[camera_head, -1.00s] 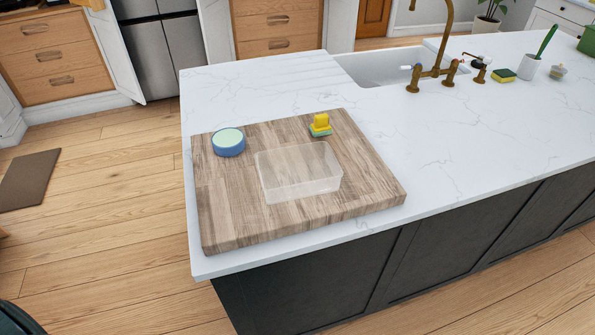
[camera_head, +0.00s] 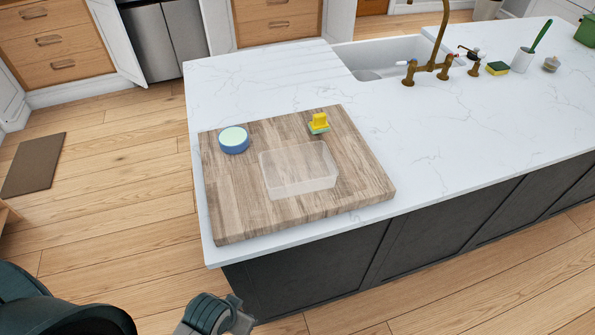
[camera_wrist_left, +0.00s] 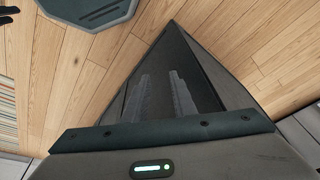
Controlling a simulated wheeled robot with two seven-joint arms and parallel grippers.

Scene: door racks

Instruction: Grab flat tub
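The task's flat tub could be the clear, shallow rectangular container (camera_head: 300,170) on the wooden board or the low round blue tub (camera_head: 234,140) with a pale green top; I cannot tell which. The clear one looks empty and sits near the board's front middle. The round one is at its back left. My left arm shows at the bottom left of the head view, well short of the board. In the left wrist view my left gripper (camera_wrist_left: 162,95) has two grey fingers apart, with nothing seen between them. My right gripper is out of view.
The wooden board (camera_head: 222,205) lies near the left end of a white island (camera_head: 430,125). A yellow item on a green-blue base (camera_head: 319,123) stands at its back right. A sink (camera_head: 385,57) with a brass tap (camera_head: 437,65) is behind. The countertop right of the board is clear.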

